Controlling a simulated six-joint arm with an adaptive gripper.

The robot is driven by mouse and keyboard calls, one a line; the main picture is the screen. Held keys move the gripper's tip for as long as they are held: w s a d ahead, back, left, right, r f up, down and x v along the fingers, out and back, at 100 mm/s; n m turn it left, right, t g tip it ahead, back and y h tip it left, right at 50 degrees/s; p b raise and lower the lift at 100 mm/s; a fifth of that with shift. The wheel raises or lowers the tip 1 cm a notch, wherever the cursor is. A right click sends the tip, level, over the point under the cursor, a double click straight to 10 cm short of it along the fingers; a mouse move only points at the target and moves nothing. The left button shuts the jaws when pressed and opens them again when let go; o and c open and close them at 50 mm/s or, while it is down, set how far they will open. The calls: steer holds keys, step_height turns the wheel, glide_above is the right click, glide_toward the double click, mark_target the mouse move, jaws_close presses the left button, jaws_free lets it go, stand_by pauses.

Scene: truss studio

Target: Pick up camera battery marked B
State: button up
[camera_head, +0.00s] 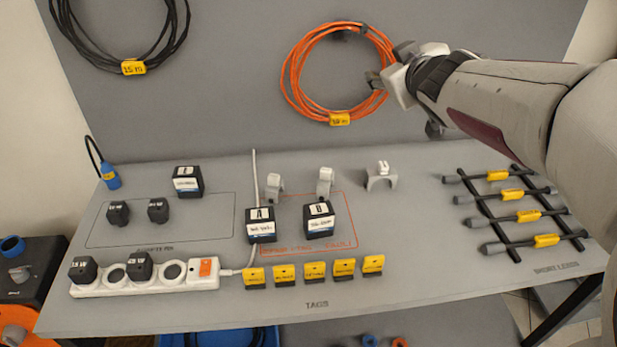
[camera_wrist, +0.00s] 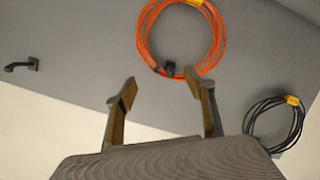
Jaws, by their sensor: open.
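The camera battery marked B (camera_head: 319,220) is a black block with a white label on top. It stands on the grey table inside an orange-outlined area, right of a similar battery marked A (camera_head: 261,225). My gripper (camera_head: 374,80) is raised well above the table, near the back panel and in front of the orange cable coil's right side. In the wrist view my gripper (camera_wrist: 165,95) has its two fingers spread apart with nothing between them. The batteries are not in the wrist view.
An orange cable coil (camera_head: 337,70) hangs on the back panel. A white power strip (camera_head: 150,277) and yellow tags (camera_head: 314,272) line the table front. Clips, including a grey one (camera_head: 381,177), stand behind the batteries. A rack of leads (camera_head: 515,208) is at right.

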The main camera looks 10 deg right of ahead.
steer(key=w+a+f+n+g+y, duration=0.1)
steer(key=w+a+f+n+y, duration=0.65)
steer(key=w, duration=0.35)
steer(key=n+g+y, duration=0.6)
steer(key=g+y, duration=0.1)
steer(key=g, duration=0.8)
glide_toward(330, 207)
steer(key=x, duration=0.5)
steer(key=shift+a+f, duration=0.1)
steer(key=shift+a, duration=0.15)
steer(key=shift+s+d+f+n, duration=0.15)
steer(key=shift+s+f+n, duration=0.1)
steer(key=shift+s, duration=0.1)
